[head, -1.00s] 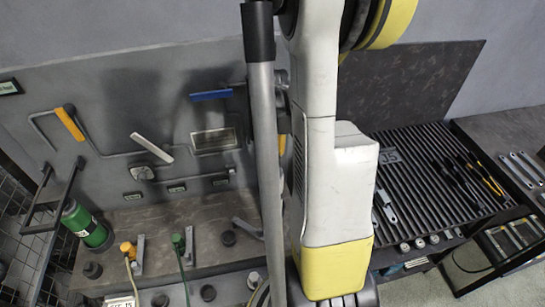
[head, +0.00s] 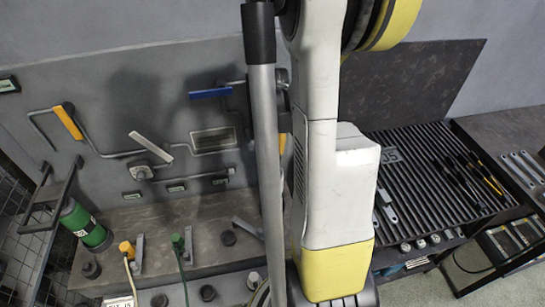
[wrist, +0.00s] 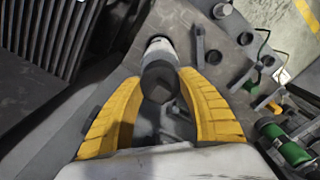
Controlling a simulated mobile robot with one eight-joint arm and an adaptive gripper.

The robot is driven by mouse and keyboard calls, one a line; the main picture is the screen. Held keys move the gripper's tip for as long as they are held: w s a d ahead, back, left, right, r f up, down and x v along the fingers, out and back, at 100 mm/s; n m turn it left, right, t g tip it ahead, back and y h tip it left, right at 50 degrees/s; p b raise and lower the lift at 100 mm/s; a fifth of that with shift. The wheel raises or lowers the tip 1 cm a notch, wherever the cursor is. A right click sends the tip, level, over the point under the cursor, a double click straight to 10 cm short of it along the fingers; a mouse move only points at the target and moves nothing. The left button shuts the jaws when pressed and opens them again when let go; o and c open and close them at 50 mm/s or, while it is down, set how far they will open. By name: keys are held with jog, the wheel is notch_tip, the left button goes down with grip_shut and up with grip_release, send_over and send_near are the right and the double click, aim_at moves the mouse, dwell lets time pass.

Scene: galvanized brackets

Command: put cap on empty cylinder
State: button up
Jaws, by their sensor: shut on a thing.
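In the wrist view, my gripper (wrist: 160,80) has its two yellow fingers closed around a dark round piece (wrist: 160,84), which looks like a black cap. A grey cylinder with a pale rim (wrist: 159,47) shows just beyond the dark piece. I cannot tell whether the two touch. A green cylinder (head: 87,226) leans at the left of the bench in the head view, and it also shows at the lower right of the wrist view (wrist: 286,146). My arm hides the gripper and the grey cylinder in the head view.
Several dark knobs and metal brackets stand on the bench (head: 190,213). A back panel carries pipes, an orange handle (head: 68,122) and a blue handle (head: 210,93). A ribbed black rack (head: 425,165) with tools lies to the right.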

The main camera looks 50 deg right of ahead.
jog(key=o, duration=1.7)
jog(key=shift+r, duration=0.1)
jog(key=shift+r+p, duration=2.45)
jog(key=shift+r, duration=1)
grip_shut()
jog(key=shift+f, duration=0.2)
jog(key=shift+f+b, duration=2.85)
jog(key=shift+f, duration=0.15)
